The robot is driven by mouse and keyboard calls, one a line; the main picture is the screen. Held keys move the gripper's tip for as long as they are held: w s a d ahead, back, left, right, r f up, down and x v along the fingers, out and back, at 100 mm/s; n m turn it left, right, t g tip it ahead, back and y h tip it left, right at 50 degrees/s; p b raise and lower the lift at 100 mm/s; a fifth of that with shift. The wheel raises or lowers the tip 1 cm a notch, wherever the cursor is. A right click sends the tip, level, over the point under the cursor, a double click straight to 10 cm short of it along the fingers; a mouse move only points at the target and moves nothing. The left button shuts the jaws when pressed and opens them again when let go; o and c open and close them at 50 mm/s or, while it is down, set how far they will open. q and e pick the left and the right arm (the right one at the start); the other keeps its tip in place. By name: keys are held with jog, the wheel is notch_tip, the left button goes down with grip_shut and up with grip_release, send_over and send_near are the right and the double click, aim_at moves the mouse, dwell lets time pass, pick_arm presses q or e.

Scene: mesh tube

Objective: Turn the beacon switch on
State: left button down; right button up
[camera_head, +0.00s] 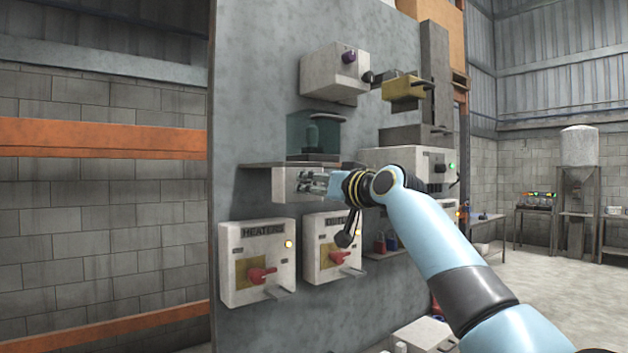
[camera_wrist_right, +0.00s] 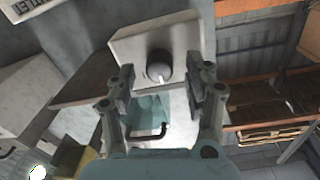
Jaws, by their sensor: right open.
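A white box (camera_wrist_right: 187,40) on the panel carries a round black knob (camera_wrist_right: 158,66) with a pale pointer. No label on it is readable, so I cannot confirm it is the beacon switch. In the head view the same box (camera_head: 284,184) sits under a small shelf, its knob hidden by my right gripper (camera_head: 316,183). In the right wrist view my right gripper (camera_wrist_right: 159,82) is open and empty, with one finger to each side of the knob; contact cannot be told. My left gripper is not in view.
Below are the HEATERS box (camera_head: 240,240) and a partly hidden, similar box (camera_head: 318,240), both with red handles. A clear teal container (camera_head: 328,135) stands just above the shelf. Other boxes (camera_head: 330,72) project from the panel above. Open floor lies at right.

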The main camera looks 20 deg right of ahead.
jog(key=shift+w+a, duration=0.1)
jog(key=shift+w, duration=0.35)
grip_shut()
dwell(0.3)
jog(key=m, duration=1.1)
jog(key=shift+m+g+y, duration=0.3)
jog(key=shift+m, duration=0.1)
dwell(0.4)
